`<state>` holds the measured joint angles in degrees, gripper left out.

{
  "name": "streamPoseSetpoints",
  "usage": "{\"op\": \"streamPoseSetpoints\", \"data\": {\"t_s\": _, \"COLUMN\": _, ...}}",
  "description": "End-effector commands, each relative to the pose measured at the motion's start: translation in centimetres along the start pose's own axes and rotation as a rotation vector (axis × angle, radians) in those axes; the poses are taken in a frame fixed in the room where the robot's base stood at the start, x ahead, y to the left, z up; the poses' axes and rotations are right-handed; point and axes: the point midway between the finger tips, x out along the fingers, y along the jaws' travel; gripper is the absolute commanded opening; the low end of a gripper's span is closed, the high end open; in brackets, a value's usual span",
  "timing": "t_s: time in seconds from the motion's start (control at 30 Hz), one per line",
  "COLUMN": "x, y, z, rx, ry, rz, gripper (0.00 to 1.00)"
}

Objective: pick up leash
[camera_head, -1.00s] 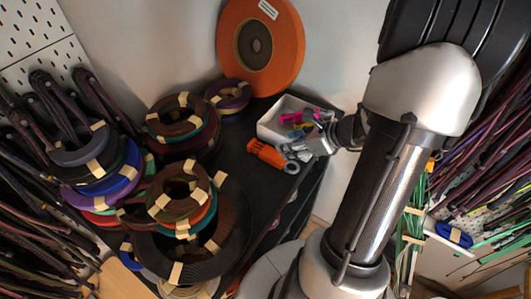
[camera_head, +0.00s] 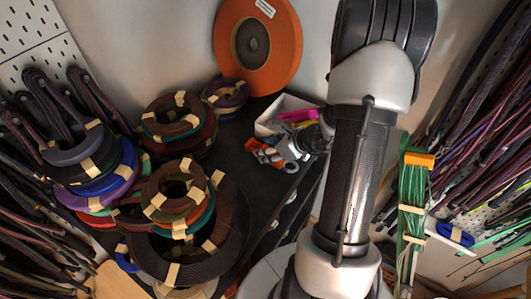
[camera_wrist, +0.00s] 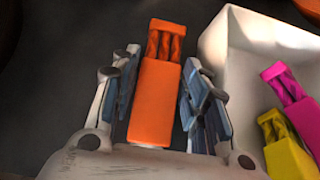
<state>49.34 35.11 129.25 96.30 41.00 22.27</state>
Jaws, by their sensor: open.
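An orange folded strap (camera_wrist: 158,100), likely the leash, lies on the dark table top (camera_wrist: 45,85) in the wrist view, with looped strands at its far end. My gripper (camera_wrist: 162,72) is open, with one finger on each side of the strap. Narrow dark gaps show beside the strap near the fingertips; I cannot tell whether the fingers touch it lower down.
A white box (camera_wrist: 221,45) with pink (camera_wrist: 290,95) and yellow (camera_wrist: 287,158) straps stands close to the right of my gripper. Stacked coils (camera_head: 178,190) fill the table's left. A big orange reel (camera_head: 257,42) is at the back. Hanging cords line both sides.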

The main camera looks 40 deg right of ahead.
Motion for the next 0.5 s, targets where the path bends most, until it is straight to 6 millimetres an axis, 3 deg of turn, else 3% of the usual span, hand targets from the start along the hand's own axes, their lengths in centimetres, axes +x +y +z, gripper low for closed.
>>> {"op": "streamPoseSetpoints", "data": {"t_s": 0.07, "x": -0.03, "y": -0.01, "z": 0.01, "rx": 0.000, "ry": 0.000, "rz": 0.000, "gripper": 0.41}}
{"op": "streamPoseSetpoints", "data": {"t_s": 0.5, "x": -0.06, "y": 0.00, "z": 0.01, "rx": 0.000, "ry": 0.000, "rz": 0.000, "gripper": 0.13}}
